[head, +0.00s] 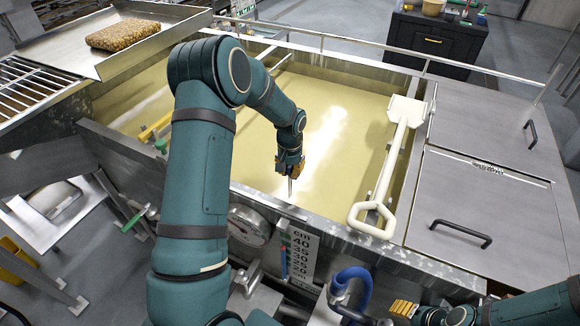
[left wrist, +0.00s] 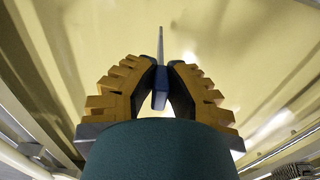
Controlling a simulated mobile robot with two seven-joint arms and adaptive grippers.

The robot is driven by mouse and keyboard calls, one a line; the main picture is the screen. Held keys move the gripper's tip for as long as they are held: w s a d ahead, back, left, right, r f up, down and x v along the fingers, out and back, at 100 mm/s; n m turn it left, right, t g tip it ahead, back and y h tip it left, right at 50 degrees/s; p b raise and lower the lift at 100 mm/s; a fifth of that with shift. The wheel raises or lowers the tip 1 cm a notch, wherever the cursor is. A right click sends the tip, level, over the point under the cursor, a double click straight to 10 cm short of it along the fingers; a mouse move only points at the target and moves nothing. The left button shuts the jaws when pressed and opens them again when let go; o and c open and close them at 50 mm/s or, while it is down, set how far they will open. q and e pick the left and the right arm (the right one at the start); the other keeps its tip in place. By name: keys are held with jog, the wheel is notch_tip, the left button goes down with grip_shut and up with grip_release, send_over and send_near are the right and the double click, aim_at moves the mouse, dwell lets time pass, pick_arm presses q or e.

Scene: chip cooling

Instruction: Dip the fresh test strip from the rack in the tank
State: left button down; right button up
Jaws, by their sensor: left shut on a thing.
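The tank (head: 255,193) is a wide metal basin filled with pale yellow liquid (head: 262,125). My left gripper (head: 290,170) is over the tank, close to its near wall. It is shut on a thin test strip (head: 290,188), which points down. In the left wrist view my left gripper (left wrist: 161,80) has both ribbed yellow fingers closed on the strip's blue grip (left wrist: 160,98), and the thin strip extends beyond the fingertips. I cannot tell whether its tip touches the liquid. My right gripper (head: 402,308) shows partly at the bottom right; its jaws are unclear. I cannot make out the strip rack.
A cream paddle (head: 396,150) lies along the tank's right side, its handle over the near rim. Metal lids (head: 490,195) with black handles are further right. A tray (head: 160,40) with a brown block stands back left. A gauge (head: 249,226) and cm scale (head: 300,252) are in front.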

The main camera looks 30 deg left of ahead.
pick_arm(q)
notch_tip(320, 180, down, 5)
jog(key=shift+r+b, duration=0.1)
jog(key=shift+b, duration=1.15)
jog(key=shift+f+b, duration=1.85)
jog(key=shift+f, duration=0.65)
pick_arm(e)
jog(key=shift+w+a+f, duration=0.1)
jog(key=shift+a+f, duration=0.05)
jog(key=shift+f, duration=3.45)
pick_arm(q)
notch_tip(320, 180, up, 12)
jog(key=p, duration=0.7)
jog(key=shift+r, duration=0.1)
notch_tip(320, 180, up, 3)
jog(key=shift+f+p, duration=0.2)
jog(key=shift+p, duration=0.2)
notch_tip(320, 180, up, 11)
send_over(290, 191)
jog(key=shift+w+a+r, duration=0.15)
jog(key=shift+w, duration=0.1)
pick_arm(e)
notch_tip(290, 191, up, 8)
jog(key=shift+r, duration=0.2)
